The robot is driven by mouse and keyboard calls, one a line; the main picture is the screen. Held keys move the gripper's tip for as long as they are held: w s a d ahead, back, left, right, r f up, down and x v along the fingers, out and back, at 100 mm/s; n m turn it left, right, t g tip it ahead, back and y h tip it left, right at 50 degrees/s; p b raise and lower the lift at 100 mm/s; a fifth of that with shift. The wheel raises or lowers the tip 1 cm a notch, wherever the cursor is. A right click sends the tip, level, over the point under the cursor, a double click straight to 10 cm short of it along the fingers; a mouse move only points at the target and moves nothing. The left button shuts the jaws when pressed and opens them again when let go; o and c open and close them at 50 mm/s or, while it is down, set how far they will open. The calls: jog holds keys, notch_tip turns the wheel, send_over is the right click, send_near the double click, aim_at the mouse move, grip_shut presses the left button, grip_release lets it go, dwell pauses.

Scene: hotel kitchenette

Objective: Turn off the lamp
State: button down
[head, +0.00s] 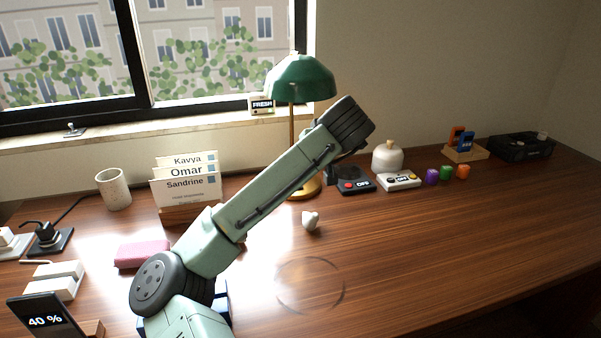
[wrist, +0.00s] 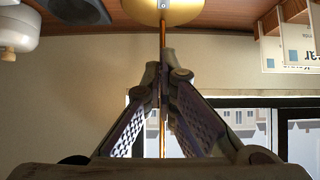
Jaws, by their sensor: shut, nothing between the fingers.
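The desk lamp has a green shade (head: 300,78), a thin brass stem (head: 291,125) and a round gold base (head: 312,187), standing at the back of the desk by the window. My arm crosses in front of part of it. I cannot tell if the lamp is lit. The wrist view is upside down: the gold base (wrist: 165,12) is at the top and the stem (wrist: 163,38) runs down behind my fingers. My gripper (wrist: 163,72) is shut and empty, in line with the stem; contact cannot be told. The head view mostly hides the gripper behind my wrist.
Right of the lamp are a black switch box (head: 356,182) and a white one (head: 398,182), both marked OFF, and a cream jar (head: 387,155). A name-card holder (head: 186,185) stands left of the lamp. A small white object (head: 311,221) lies nearby. The right front desk is clear.

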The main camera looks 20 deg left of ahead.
jog(key=b+x, duration=0.1)
jog(key=x, duration=0.8)
jog(key=shift+w+a+f, duration=0.15)
jog(key=f+b, duration=0.2)
jog(key=shift+w+a+f, duration=0.2)
jog(key=shift+w+f, duration=0.1)
jog(key=shift+f, duration=0.1)
jog(key=shift+w+f+b, duration=0.1)
jog(key=shift+f+b, duration=0.3)
jog(key=shift+f, duration=0.35)
